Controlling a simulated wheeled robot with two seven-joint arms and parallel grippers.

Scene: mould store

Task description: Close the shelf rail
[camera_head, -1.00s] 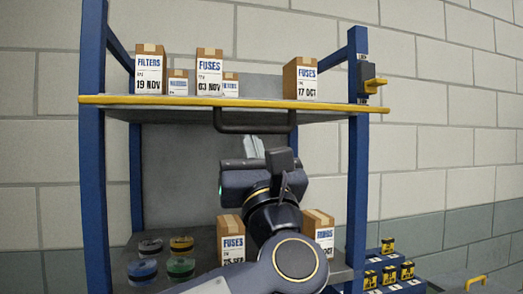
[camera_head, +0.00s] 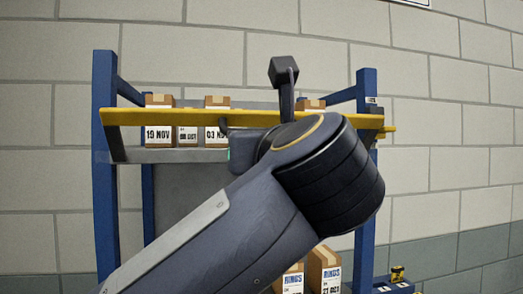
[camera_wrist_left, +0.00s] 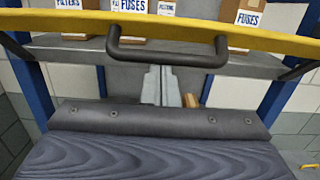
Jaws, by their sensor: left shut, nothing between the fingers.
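The yellow shelf rail (camera_head: 180,117) stands raised above the shelf's front edge, across the boxes. It also crosses the top of the left wrist view (camera_wrist_left: 60,20), with dark side arms at both ends. Its black handle (camera_wrist_left: 168,56) hangs from it in that view. My left gripper (camera_wrist_left: 160,72) is shut and empty; its pale fingers are just below the handle, and I cannot tell whether they touch it. In the head view my left arm hides the gripper and most of the handle. The rail's right end is at the right post (camera_head: 367,150). My right gripper is not in view.
Boxes, among them a 19 NOV box (camera_head: 159,122), stand on the upper shelf (camera_head: 175,155) behind the rail. More boxes (camera_head: 324,270) stand lower down. A blue left post (camera_head: 105,180) borders the rack.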

